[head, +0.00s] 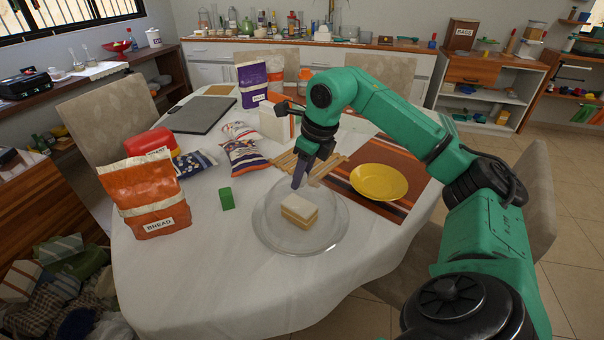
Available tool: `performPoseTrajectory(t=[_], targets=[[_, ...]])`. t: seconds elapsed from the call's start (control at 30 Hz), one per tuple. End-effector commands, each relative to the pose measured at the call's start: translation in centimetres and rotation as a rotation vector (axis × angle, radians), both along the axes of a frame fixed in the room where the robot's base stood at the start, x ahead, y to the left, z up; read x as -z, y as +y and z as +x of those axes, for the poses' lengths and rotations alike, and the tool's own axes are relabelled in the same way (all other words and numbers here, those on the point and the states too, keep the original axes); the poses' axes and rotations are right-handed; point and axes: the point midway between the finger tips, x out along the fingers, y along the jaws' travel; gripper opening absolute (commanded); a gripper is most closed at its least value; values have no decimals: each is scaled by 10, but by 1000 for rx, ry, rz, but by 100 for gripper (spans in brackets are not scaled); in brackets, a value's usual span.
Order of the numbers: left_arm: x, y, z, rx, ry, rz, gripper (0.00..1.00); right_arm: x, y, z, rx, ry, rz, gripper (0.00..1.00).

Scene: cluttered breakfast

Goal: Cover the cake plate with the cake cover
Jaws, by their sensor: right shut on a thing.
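A layered slice of cake (299,211) sits on the round clear cake plate (285,247) at the front middle of the table. The cake cover (331,200) is see-through and hard to make out. It appears to be around and above the cake, over the plate. I cannot tell whether its rim touches the plate. My right gripper (298,184) points down just above and behind the cake, shut on what appears to be the top of the cover. The fingertips and the grip are small and partly unclear. My left gripper is not in view.
A yellow plate (379,182) lies on a striped mat (415,179) at right. A wooden rack (325,168) lies behind the cake plate. A green block (227,198), a bread bag (147,195) and snack bags (243,155) stand at left. The front tablecloth is clear.

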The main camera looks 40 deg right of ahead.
Motion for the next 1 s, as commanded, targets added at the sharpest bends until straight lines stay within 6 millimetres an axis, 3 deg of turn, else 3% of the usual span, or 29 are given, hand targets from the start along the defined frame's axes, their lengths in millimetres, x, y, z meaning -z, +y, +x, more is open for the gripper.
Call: performPoseTrajectory(t=[0.7, 0.73, 0.8, 1.0], targets=[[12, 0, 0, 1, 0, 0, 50, 15, 0, 0, 0, -1, 0, 0], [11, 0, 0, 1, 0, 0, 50, 14, 0, 0, 0, -1, 0, 49], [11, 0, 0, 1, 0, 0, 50, 14, 0, 0, 0, -1, 0, 72], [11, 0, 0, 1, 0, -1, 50, 14, 0, 0, 0, 0, 0, 72]])
